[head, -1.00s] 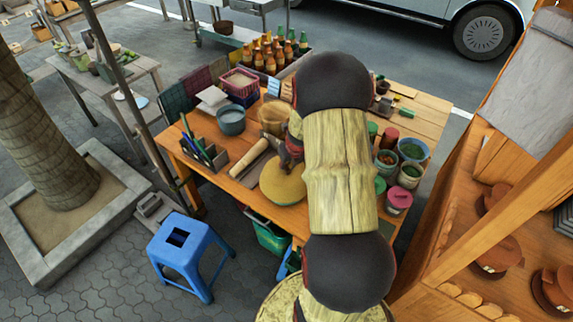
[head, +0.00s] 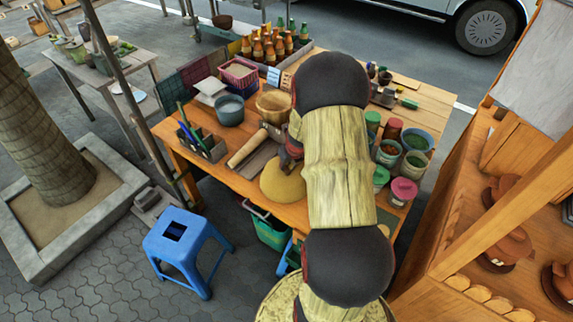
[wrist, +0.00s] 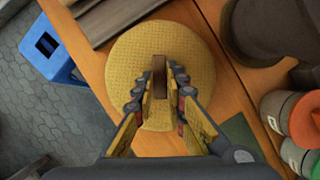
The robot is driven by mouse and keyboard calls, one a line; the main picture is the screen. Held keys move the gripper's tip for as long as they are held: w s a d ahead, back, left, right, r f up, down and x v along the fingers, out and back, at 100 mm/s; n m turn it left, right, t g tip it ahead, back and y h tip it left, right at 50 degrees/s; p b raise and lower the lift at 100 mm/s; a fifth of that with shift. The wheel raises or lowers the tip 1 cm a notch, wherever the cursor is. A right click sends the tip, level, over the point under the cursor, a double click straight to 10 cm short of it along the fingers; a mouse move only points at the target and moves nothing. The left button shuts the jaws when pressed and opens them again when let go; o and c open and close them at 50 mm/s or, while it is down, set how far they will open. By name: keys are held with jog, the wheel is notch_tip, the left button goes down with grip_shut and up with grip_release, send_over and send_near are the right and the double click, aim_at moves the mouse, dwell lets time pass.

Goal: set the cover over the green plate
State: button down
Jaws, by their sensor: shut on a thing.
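The cover is a round, yellow woven dome; in the head view the cover (head: 282,184) is at the table's front edge, partly behind my arm. It fills the upper middle of the wrist view (wrist: 190,50), with a brown upright handle (wrist: 159,75) on top. My gripper (wrist: 161,82) is shut on that handle, fingers on both sides. In the head view my arm mostly hides the gripper. I cannot tell whether the cover's rim touches the table.
A rolling pin (head: 247,149) and a wooden bowl (head: 273,106) lie behind the cover on the wooden table (head: 228,173). Spice tubs, including a pink-lidded one (head: 403,190), stand to the right. A blue stool (head: 187,243) stands in front. A flat dark green patch (wrist: 238,134) shows beside my gripper.

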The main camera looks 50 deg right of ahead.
jog(key=c, duration=1.7)
grip_release()
jog(key=shift+c, duration=0.2)
jog(key=v, duration=1.2)
jog(key=shift+a, duration=0.1)
